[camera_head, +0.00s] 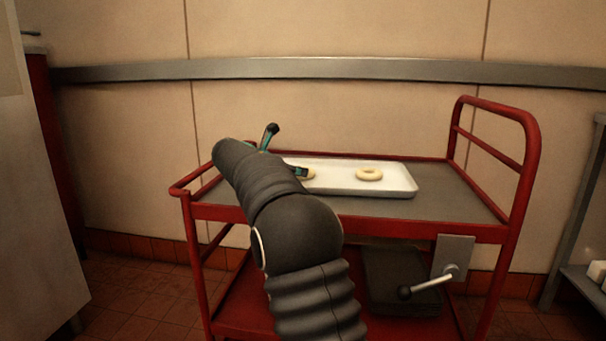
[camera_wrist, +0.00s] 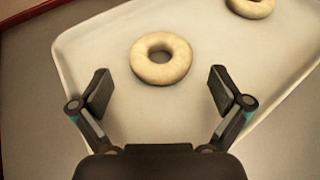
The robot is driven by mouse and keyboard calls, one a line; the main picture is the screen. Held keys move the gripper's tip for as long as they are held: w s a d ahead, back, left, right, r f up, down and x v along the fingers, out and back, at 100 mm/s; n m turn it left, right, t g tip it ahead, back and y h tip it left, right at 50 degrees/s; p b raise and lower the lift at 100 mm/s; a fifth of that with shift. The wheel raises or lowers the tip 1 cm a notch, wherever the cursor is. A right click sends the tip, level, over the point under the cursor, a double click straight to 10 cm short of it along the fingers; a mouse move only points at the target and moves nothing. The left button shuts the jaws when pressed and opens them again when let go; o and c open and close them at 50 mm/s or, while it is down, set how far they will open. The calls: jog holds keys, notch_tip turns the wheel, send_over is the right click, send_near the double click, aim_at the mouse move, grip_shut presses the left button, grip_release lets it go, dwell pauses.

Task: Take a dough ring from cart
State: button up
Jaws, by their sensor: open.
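Two pale dough rings lie flat on a white tray (camera_head: 339,183) on the cart (camera_head: 443,194). In the wrist view one dough ring (camera_wrist: 161,58) lies just beyond the open fingertips, roughly centred between them, with no contact visible. That ring is mostly hidden behind my arm in the head view, with only an edge (camera_head: 310,173) showing. The other dough ring (camera_head: 369,174) lies to its right and also shows in the wrist view at the top right (camera_wrist: 250,6). My gripper (camera_wrist: 158,84) is open and empty above the tray (camera_wrist: 112,38).
The red cart has a raised tubular handle (camera_head: 528,150) at the right and a low rail around its top. A lower shelf holds dark stacked trays (camera_head: 395,285). A wall with a metal rail (camera_head: 330,68) stands behind. A grey cabinet (camera_head: 35,200) is at the left.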

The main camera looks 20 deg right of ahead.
jog(key=b+x, duration=0.1)
jog(key=x, duration=0.4)
jog(key=shift+d, duration=0.15)
jog(key=c, duration=0.8)
jog(key=shift+r, duration=0.1)
